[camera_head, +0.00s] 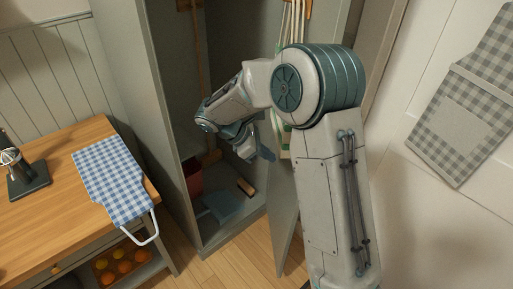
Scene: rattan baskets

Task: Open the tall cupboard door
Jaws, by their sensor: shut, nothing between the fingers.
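The tall grey cupboard (172,130) stands in the middle of the head view, and its inside is in plain sight. Its door (284,222) stands open on the right, swung out toward me, its lower edge over the floor. My arm hides much of the door's middle. My gripper (266,154) is shut and empty. It appears in front of the cupboard opening, to the left of the door panel. I cannot tell whether it touches the door. No door handle can be made out.
Inside the cupboard are a broom (199,60), a dark red bucket (193,177), a blue-grey dustpan (222,204) and a brush (245,187). A wooden table (60,205) with a blue checked apron (113,178) stands left. A grey checked apron (462,120) hangs right.

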